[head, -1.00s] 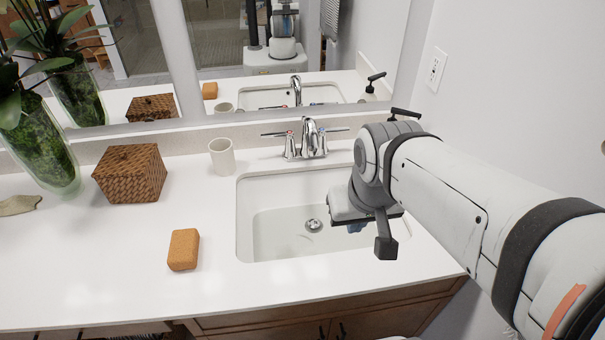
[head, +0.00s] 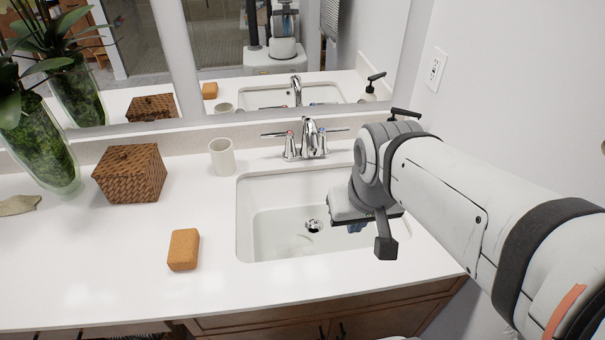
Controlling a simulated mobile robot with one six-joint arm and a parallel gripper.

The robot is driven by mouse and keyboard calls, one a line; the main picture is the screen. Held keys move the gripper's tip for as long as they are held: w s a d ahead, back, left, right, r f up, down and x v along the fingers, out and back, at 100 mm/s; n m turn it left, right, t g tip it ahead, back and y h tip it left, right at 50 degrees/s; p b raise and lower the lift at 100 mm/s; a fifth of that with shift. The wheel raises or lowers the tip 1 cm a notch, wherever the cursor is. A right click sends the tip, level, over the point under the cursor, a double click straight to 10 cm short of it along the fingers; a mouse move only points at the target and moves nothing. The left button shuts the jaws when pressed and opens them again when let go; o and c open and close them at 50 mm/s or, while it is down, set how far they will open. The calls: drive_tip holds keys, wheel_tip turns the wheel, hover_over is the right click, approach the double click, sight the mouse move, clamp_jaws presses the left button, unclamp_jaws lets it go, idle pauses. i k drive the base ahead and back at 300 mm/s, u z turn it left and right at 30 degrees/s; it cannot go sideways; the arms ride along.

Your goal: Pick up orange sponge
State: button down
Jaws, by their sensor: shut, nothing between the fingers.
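The orange sponge (head: 184,249) is a rounded block lying flat on the white counter, left of the sink. My gripper (head: 356,228) hangs over the right part of the sink basin, well to the right of the sponge and apart from it. Only its bluish finger ends show below my wrist, which hides most of it. It is shut with nothing in it.
The sink (head: 270,222) lies between the sponge and my gripper, with a chrome faucet (head: 308,138) behind it. A white cup (head: 222,157), a wicker box (head: 130,173) and a glass vase (head: 40,150) stand at the back left. The counter around the sponge is clear.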

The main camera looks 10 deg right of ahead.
sight(183, 253)
drive_tip(key=u, duration=0.15)
drive_tip(key=k, duration=0.8)
drive_tip(key=u, duration=0.75)
drive_tip(key=i, duration=0.5)
drive_tip(key=u, duration=0.1)
